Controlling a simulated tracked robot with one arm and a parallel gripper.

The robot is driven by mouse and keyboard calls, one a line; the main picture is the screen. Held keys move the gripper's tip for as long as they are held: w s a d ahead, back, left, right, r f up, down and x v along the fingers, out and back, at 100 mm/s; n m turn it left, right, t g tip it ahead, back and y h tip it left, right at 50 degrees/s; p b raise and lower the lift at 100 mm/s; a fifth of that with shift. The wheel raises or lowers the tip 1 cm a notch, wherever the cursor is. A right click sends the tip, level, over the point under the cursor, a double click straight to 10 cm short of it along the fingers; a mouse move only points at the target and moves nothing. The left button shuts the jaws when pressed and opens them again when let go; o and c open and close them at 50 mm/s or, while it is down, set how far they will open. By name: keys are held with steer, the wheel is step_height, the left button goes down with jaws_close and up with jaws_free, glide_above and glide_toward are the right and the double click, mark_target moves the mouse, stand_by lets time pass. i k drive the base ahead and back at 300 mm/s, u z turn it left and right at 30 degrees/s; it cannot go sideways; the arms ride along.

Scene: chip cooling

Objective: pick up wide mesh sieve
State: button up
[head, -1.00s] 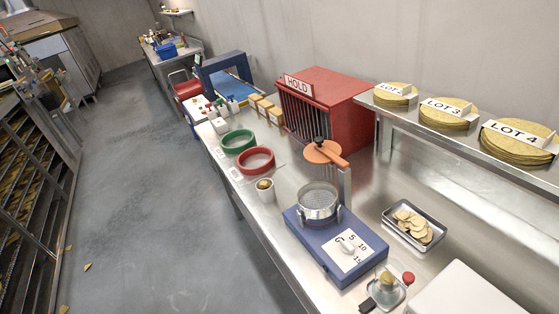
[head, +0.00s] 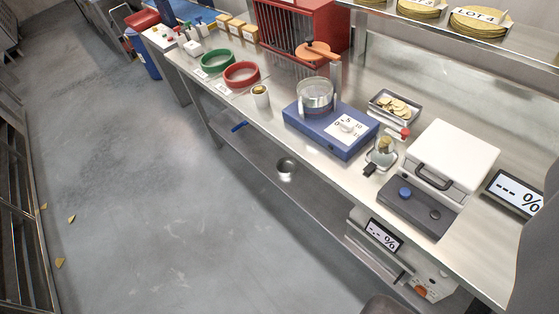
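Two ring-shaped items that look like sieves lie side by side on the steel bench: a green ring (head: 215,64) and a red ring (head: 241,75), each with a small white card by it. A round metal sieve-like pan (head: 315,94) sits on a blue shaker box (head: 331,130) with a dial, further along the bench. I cannot tell the mesh of any of them from here. My gripper is not recognisable in view; dark grey shapes at the bottom and right edges cannot be identified. No sieve is seen held.
The steel bench (head: 462,262) also bears a white cup (head: 261,97), a tray of chips (head: 394,105) and a white-lidded device (head: 455,152). A red cage (head: 290,38) stands behind.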

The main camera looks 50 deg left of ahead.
mark_target(281, 162)
steer(key=u, duration=1.3)
steer(key=i, duration=1.05)
steer(key=z, duration=2.4)
steer(key=k, duration=1.3)
